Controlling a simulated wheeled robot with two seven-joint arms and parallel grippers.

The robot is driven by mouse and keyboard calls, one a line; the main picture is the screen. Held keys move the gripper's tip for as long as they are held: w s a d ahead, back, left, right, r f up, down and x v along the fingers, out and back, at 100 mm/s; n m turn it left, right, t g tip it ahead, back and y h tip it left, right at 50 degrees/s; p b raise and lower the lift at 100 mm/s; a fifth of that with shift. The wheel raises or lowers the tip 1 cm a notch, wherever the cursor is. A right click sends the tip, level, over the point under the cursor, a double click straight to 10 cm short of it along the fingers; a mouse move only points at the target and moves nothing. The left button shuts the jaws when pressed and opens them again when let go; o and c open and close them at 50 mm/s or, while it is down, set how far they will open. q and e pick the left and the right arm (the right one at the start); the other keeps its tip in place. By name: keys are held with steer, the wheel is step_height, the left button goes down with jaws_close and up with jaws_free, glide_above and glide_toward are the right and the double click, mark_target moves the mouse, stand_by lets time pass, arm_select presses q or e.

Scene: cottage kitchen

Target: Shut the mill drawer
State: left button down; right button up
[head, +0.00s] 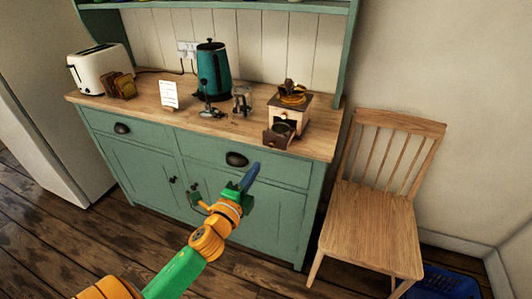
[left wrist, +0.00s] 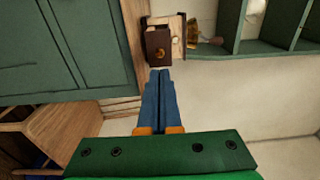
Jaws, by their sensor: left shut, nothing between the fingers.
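The coffee mill (head: 291,112) is a pale wooden box with a dark top and brass parts. It stands at the right end of the counter. Its drawer (head: 277,136) is dark brown and sticks out of the front of the mill, open. In the left wrist view the drawer front (left wrist: 158,42) with a round knob lies just beyond my fingertips, with the mill's pale body (left wrist: 178,35) behind it. My left gripper (head: 252,170) is shut and empty, in front of the cabinet and below the drawer in the head view. My right gripper is out of view.
On the wooden counter (head: 135,102) stand a toaster (head: 95,70), bread slices (head: 120,86), a white card (head: 169,94), a teal kettle (head: 211,72) and a glass jar (head: 242,98) left of the mill. A wooden chair (head: 372,230) stands right of the cabinet.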

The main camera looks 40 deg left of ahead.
mark_target(271, 146)
arm_select(q)
steer(key=x, duration=0.8)
steer(key=shift+w, duration=0.4)
steer(key=shift+r, duration=0.1)
